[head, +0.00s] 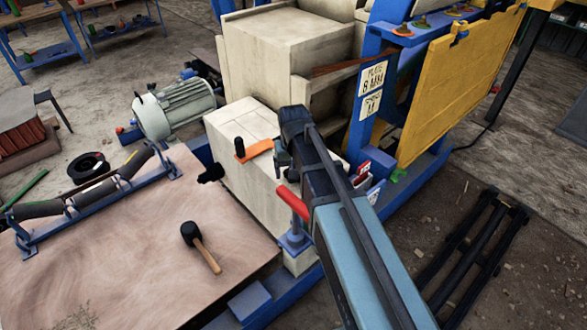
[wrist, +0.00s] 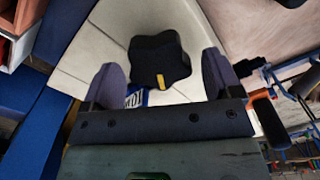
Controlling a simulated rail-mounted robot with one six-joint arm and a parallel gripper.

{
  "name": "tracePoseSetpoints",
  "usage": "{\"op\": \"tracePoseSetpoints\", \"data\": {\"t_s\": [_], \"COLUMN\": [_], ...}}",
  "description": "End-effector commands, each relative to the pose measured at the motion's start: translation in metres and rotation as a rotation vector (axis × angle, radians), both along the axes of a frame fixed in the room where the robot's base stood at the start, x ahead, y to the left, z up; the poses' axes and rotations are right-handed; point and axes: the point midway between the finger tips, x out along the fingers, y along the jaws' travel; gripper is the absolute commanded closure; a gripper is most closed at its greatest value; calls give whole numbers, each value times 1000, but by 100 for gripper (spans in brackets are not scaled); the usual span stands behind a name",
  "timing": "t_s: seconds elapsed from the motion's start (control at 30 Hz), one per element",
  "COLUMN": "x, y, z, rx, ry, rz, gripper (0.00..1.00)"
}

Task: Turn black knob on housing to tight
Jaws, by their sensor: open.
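The black knob (wrist: 160,60), lobed with a yellow mark on its near edge, shows in the wrist view on the cream housing (wrist: 85,55). The housing also shows in the head view (head: 240,185). My gripper (wrist: 160,72) is open, with one finger on each side of the knob and a visible gap on both sides. In the wrist view, part of a blue label with white lettering (wrist: 135,98) shows just below the knob, partly covered by my gripper. In the head view my arm hides the knob, and I cannot make out tight markings.
An orange lever with a black grip (head: 257,149) stands on the housing, left of my gripper in the head view. A red handle (head: 292,203) is close to my arm. A mallet (head: 200,246) lies on the flat plate (head: 130,285). A yellow panel (head: 455,85) is at right.

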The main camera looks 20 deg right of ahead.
Motion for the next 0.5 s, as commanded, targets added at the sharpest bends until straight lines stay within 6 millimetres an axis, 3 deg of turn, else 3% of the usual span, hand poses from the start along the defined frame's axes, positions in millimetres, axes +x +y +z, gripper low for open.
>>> {"op": "tracePoseSetpoints", "data": {"t_s": [0.17, 0.5], "x": [0, 0], "y": [0, 0], "z": [18, 100], "rx": [0, 0], "ry": [0, 0], "rz": [0, 0], "gripper": [16, 16]}}
